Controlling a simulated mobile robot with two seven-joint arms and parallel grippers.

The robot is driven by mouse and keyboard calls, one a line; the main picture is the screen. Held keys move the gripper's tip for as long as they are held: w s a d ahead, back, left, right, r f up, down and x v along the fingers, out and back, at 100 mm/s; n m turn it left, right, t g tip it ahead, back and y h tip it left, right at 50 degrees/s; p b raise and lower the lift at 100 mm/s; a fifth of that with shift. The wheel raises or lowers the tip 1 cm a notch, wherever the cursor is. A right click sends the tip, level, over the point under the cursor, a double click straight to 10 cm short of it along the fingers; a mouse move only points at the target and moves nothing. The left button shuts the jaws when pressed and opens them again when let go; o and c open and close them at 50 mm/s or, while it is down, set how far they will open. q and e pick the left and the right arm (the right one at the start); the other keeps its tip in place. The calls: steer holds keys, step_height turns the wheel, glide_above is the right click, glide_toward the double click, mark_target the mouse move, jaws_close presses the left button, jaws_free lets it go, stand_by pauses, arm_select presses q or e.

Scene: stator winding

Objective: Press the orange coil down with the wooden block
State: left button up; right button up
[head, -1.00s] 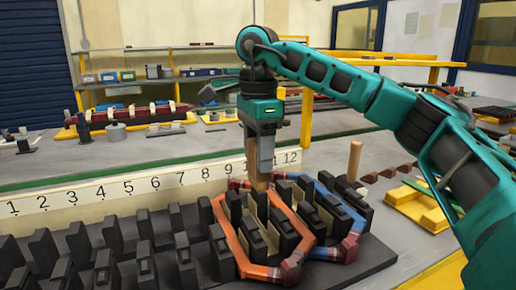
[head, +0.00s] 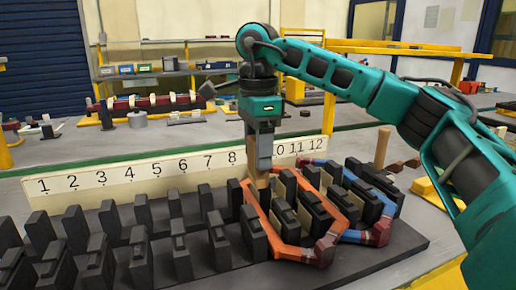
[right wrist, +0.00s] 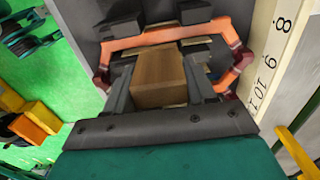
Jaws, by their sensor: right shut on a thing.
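The orange coil (head: 263,217) sits around black stator teeth near the right end of the slotted base, its dark red corner (head: 325,250) at the front. My right gripper (head: 258,172) points down at the coil's far left side, shut on the wooden block (head: 262,183). In the right wrist view the block (right wrist: 158,78) is between the fingers, and the orange coil (right wrist: 165,35) runs just beyond it. I cannot tell whether the block touches the coil. A blue coil (head: 385,210) lies on the teeth to the right. My left gripper is not in view.
A numbered board (head: 130,175) stands behind the black slotted base (head: 400,245). Several bare teeth fill the left side. A wooden peg (head: 381,148) stands at the right. A rear bench (head: 60,150) carries other parts.

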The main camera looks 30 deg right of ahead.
mark_target(258, 185)
steer(key=shift+f+b, duration=0.65)
steer(key=shift+f, duration=0.3)
steer(key=shift+f+b, duration=1.15)
steer(key=shift+f, duration=1.15)
steer(key=shift+f+p, duration=0.3)
steer(key=shift+f, duration=0.35)
